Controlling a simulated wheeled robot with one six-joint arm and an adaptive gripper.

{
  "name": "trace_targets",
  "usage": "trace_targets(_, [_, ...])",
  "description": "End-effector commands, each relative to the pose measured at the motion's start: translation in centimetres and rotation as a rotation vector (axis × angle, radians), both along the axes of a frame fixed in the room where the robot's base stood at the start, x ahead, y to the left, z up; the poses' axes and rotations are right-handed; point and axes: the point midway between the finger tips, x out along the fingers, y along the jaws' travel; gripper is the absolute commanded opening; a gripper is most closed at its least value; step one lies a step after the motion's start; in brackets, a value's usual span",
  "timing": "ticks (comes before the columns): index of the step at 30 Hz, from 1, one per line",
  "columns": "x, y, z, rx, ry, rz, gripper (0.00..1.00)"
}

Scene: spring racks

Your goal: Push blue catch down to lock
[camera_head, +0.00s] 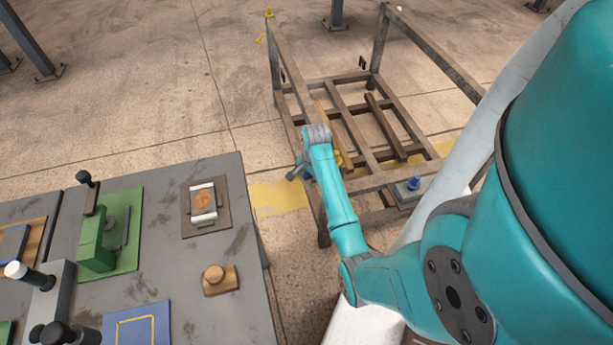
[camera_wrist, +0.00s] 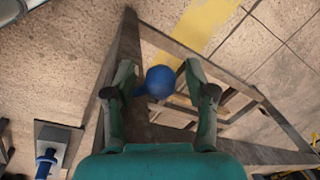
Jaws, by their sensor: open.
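A blue ball-ended catch (camera_wrist: 160,82) shows in the wrist view between the two fingers of my gripper (camera_wrist: 163,92). A short blue part joins the ball on its left. Whether a finger touches it, I cannot tell. The fingers are apart. In the head view my gripper (camera_head: 297,172) is a small dark shape at the rack's near left corner, mostly hidden by my arm, and the ball is not visible there. A second blue knob (camera_head: 413,183) stands upright on a grey plate at the rack's near right; it also shows in the wrist view (camera_wrist: 46,162).
The metal rack (camera_head: 345,82) has upright posts and bars around my gripper. A grey workbench (camera_head: 165,285) with several fixtures stands on the left. The floor behind is largely clear.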

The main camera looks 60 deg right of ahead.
Motion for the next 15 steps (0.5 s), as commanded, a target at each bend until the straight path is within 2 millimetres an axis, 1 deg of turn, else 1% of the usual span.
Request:
trace_targets(4, [-0.01,0.01,0.01,0.000,0.000,0.000,0.56])
trace_targets(5, [-0.01,0.01,0.01,0.000,0.000,0.000,0.48])
trace_targets(6, [-0.01,0.01,0.01,0.000,0.000,0.000,0.38])
trace_targets(8, [-0.01,0.01,0.02,0.000,0.000,0.000,0.23])
trace_targets(9, [-0.01,0.01,0.02,0.000,0.000,0.000,0.13])
trace_targets(11, [-0.01,0.00,0.03,0.000,0.000,0.000,0.00])
trace_targets(15, [0.01,-0.02,0.05,0.000,0.000,0.000,0.00])
